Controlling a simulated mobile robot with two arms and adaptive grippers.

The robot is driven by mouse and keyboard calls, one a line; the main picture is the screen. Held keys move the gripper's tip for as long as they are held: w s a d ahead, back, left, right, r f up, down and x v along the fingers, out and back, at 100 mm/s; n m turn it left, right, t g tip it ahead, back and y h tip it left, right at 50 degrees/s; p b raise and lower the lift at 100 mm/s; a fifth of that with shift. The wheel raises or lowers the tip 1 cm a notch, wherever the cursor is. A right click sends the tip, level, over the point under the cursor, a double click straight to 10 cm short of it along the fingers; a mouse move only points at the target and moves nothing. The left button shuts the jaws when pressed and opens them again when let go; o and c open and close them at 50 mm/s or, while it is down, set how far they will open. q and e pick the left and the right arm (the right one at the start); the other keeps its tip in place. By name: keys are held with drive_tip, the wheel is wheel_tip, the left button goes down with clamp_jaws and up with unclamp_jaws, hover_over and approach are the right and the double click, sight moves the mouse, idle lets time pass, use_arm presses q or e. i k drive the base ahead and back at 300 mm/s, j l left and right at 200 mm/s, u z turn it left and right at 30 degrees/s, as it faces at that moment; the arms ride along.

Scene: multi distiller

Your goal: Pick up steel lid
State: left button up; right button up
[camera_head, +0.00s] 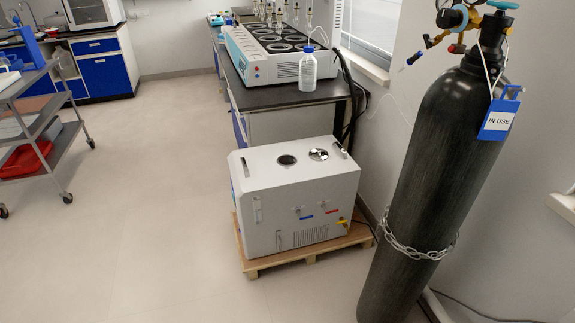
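A small round steel lid (319,154) lies on top of the white box-shaped unit (292,180), right of its round dark opening (287,160). The lid looks shiny with a dark part in its middle. It appears to lie flat on the unit's top, apart from the opening. Neither of my grippers shows in this view, so I cannot see their state.
The unit stands on a wooden pallet (262,264). A dark gas cylinder (425,180) with a chain stands at right. Behind is a bench with a distiller (262,66) and a plastic bottle (308,70). A cart (62,124) stands left. The floor between is clear.

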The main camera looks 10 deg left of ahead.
sight(319, 153)
drive_tip(key=i+j+u, duration=0.2)
drive_tip(key=j+u, duration=0.2)
drive_tip(key=i+j+u, duration=0.25)
drive_tip(key=j+u, duration=0.15)
drive_tip(key=i+j+u, duration=0.35)
drive_tip(key=i+z, duration=0.25)
drive_tip(key=z, duration=0.2)
drive_tip(key=i+z, duration=0.25)
drive_tip(key=z, duration=0.25)
